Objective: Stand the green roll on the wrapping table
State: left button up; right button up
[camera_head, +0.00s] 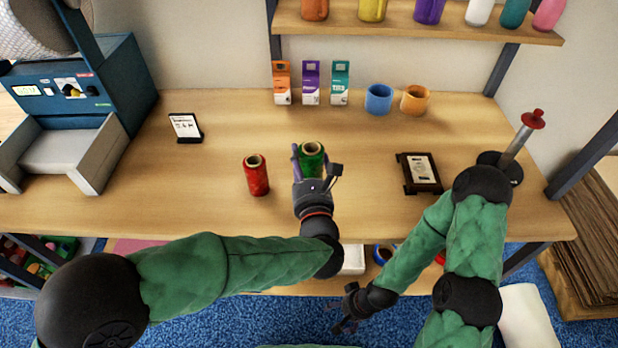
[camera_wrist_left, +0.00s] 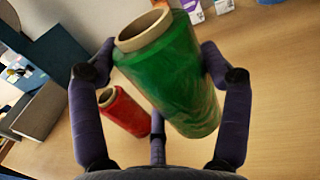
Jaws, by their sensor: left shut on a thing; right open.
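The green roll (camera_head: 312,155) is upright over the wooden wrapping table (camera_head: 220,215), to the right of the red roll. My left gripper (camera_head: 317,170) is shut on it, and its hand hides the lower part of the roll in the head view. In the left wrist view the green roll (camera_wrist_left: 175,75) sits between the fingers with its pale core facing up; I cannot tell whether its base touches the table. My right gripper (camera_head: 345,308) is open and empty, low in front of the table's front edge.
A red roll (camera_head: 256,175) stands close by on the left. A small sign (camera_head: 185,127) and a dark framed stand (camera_head: 419,173) flank the rolls. Several cartons (camera_head: 311,82) and two mugs (camera_head: 379,99) line the back. Bare tabletop lies between the rolls and the framed stand.

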pick_arm(q)
jog(key=w+f+b, duration=0.1)
jog(key=f, duration=0.1)
jog(key=w+f+b, duration=0.1)
jog(key=f, duration=0.2)
jog(key=w+f+b, duration=0.1)
jog(key=w+f, duration=0.1)
jog(key=f, duration=0.1)
jog(key=shift+w+d+f, duration=0.1)
jog(key=shift+d+f, duration=0.1)
jog(key=shift+d, duration=0.1)
jog(key=o, duration=1.3)
jog(key=shift+f, duration=0.1)
